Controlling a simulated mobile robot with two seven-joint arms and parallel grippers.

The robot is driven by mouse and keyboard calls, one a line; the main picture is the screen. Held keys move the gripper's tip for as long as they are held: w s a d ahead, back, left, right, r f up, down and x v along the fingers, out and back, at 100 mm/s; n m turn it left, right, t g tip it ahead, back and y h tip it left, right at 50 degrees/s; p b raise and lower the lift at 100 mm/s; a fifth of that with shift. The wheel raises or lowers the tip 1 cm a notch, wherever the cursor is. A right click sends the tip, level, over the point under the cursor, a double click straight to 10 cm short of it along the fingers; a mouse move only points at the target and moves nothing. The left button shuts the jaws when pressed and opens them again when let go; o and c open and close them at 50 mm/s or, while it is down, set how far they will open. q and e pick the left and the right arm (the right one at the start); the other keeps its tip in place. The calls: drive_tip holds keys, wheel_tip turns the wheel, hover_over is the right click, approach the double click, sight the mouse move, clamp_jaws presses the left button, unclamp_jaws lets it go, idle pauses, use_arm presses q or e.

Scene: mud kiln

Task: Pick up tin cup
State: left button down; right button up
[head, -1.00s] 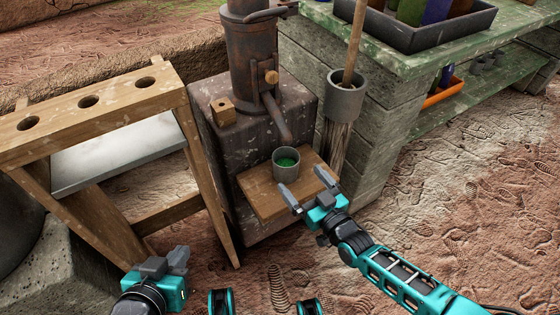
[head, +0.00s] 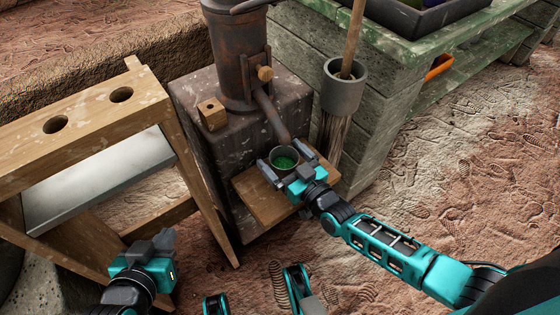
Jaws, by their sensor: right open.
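The tin cup (head: 286,158) is a small grey cup with green contents. It stands upright on a small wooden shelf (head: 262,205) below the spout of a rusty pump. My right gripper (head: 286,163) is open, with one finger on each side of the cup. Whether the fingers touch the cup cannot be told. The gripper hides the cup's lower front. My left gripper (head: 163,244) is low at the left, away from the cup. Its fingers look close together, but whether they are shut is unclear.
The rusty pump (head: 240,55) stands on a dark block with a small wooden block (head: 212,114) on it. A wooden rack with holes (head: 85,115) stands at the left. A grey holder (head: 343,88) with a brush hangs on the brick counter at the right.

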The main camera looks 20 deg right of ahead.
drive_tip(key=shift+s, duration=0.1)
drive_tip(key=c, duration=1.1)
drive_tip(key=shift+r, duration=0.1)
